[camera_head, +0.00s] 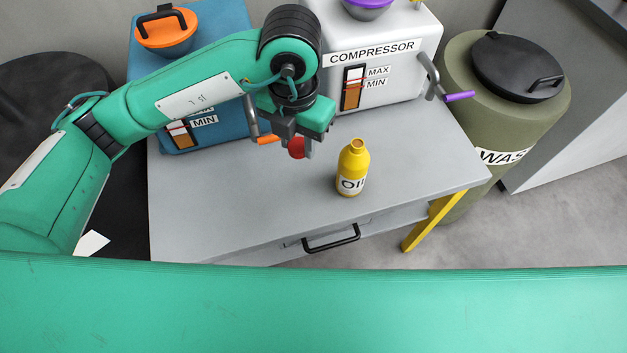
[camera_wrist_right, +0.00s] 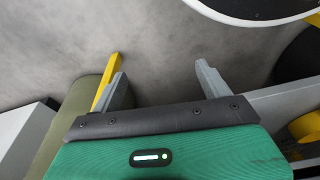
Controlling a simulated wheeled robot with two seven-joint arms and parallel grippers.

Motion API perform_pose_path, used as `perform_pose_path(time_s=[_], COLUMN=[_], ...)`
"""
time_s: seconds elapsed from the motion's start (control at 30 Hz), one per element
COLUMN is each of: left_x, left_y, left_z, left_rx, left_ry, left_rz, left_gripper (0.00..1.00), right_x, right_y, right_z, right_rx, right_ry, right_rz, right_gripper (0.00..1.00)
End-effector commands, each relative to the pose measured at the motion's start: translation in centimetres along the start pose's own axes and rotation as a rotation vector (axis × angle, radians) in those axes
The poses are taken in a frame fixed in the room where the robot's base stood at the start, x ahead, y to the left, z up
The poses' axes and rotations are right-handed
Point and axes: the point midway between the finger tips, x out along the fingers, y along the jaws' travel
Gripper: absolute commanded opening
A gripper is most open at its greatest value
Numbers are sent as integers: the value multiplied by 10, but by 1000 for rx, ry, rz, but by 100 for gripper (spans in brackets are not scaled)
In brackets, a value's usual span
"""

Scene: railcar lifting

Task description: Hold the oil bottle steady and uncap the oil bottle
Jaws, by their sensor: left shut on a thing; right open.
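The yellow oil bottle (camera_head: 353,170) stands upright on the grey table, with its neck bare and no cap on it. My left gripper (camera_head: 296,143) is shut on a small round red cap (camera_head: 297,148). It holds the cap above the table, to the left of the bottle and apart from it. My right gripper (camera_wrist_right: 160,82) shows only in the right wrist view. Its two fingers are wide apart with nothing between them, over the grey floor.
The grey table (camera_head: 230,210) has a drawer with a black handle (camera_head: 331,239). A white compressor (camera_head: 405,90) and a blue machine (camera_head: 140,75) stand at the back. An olive waste drum (camera_head: 540,115) stands to the right. The table front is clear.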

Motion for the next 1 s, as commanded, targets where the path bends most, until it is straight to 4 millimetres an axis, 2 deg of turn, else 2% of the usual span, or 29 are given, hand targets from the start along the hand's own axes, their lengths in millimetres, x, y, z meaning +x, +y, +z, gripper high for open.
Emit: perform_pose_path(time_s=[0.3,0.5,0.6,0.83,1.0], left_x=[76,124,138,155,181], left_y=[0,0,0,0,0], left_z=[-2,-2,-1,-1,-2], left_rx=[-1,1,1,2,2], left_ry=[8,6,4,4,6], left_rz=[0,0,0,0,0], left_gripper=[5,5,5,5,5], right_x=[-17,-17,-18,-19,-20], right_y=[-1,-1,-1,-1,-1], right_z=[-9,-8,-8,-8,-9], right_rx=[2,3,3,3,3], right_ry=[10,2,2,4,4], right_rz=[-2,-2,-2,-2,-2], right_gripper=[79,79,79,79,79])
